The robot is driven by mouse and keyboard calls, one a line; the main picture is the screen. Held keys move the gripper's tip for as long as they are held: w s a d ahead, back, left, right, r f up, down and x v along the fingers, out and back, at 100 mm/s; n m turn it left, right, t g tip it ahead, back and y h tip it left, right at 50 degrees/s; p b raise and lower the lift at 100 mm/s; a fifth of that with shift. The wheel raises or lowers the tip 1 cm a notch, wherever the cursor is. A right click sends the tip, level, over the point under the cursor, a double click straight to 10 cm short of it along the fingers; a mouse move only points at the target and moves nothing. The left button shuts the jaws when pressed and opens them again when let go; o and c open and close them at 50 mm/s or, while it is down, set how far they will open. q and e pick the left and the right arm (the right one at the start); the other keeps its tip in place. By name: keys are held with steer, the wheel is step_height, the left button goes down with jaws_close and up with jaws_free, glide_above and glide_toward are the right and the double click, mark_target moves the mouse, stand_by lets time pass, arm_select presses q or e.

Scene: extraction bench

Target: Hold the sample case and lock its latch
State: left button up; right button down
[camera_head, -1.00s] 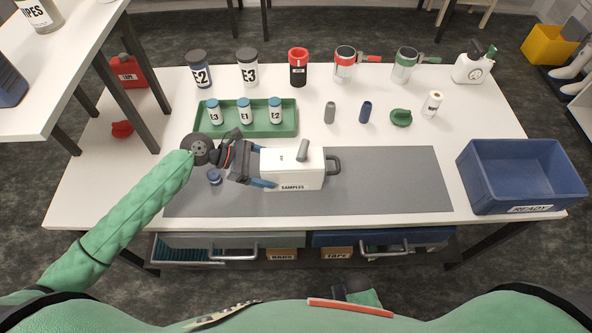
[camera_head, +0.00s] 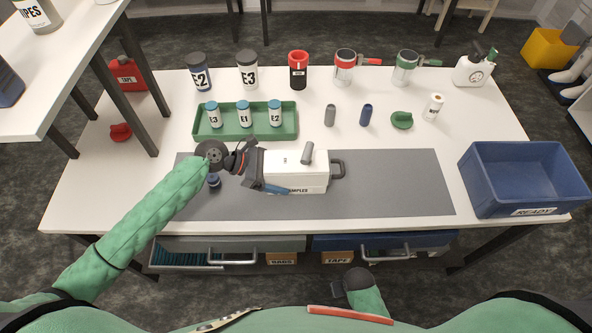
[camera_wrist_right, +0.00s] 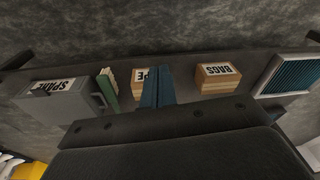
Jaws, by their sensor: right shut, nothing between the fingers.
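The white sample case (camera_head: 297,178) lies on the grey mat, with a dark handle at its right end. Its grey latch lever (camera_head: 307,153) sticks up from the top. My left gripper (camera_head: 268,172) is at the case's left end, with a blue finger along the front face, covering part of the SAMPLES label. The far finger is mostly hidden, so whether the jaws press on the case is unclear. My right gripper (camera_head: 337,289) is low in front of the bench, away from the case. In the right wrist view its blue fingers (camera_wrist_right: 157,86) are together and empty.
A small blue-capped item (camera_head: 213,181) stands beside my left wrist. The green tray (camera_head: 245,134) with several jars is behind. A blue READY bin (camera_head: 522,211) stands at right. Drawers (camera_head: 232,252) are below the front edge. The mat right of the case is clear.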

arm_select(q)
steer(key=shift+p+x, duration=0.8)
steer(key=shift+x, duration=0.7)
arm_select(e)
step_height(320, 180, down, 7)
steer(key=s+d, duration=0.1)
steer(key=s, duration=0.1)
steer(key=shift+r, duration=0.15)
steer(key=shift+d, duration=0.1)
arm_select(q)
steer(key=c, duration=0.8)
arm_select(e)
steer(key=c, duration=2.2)
jaws_free()
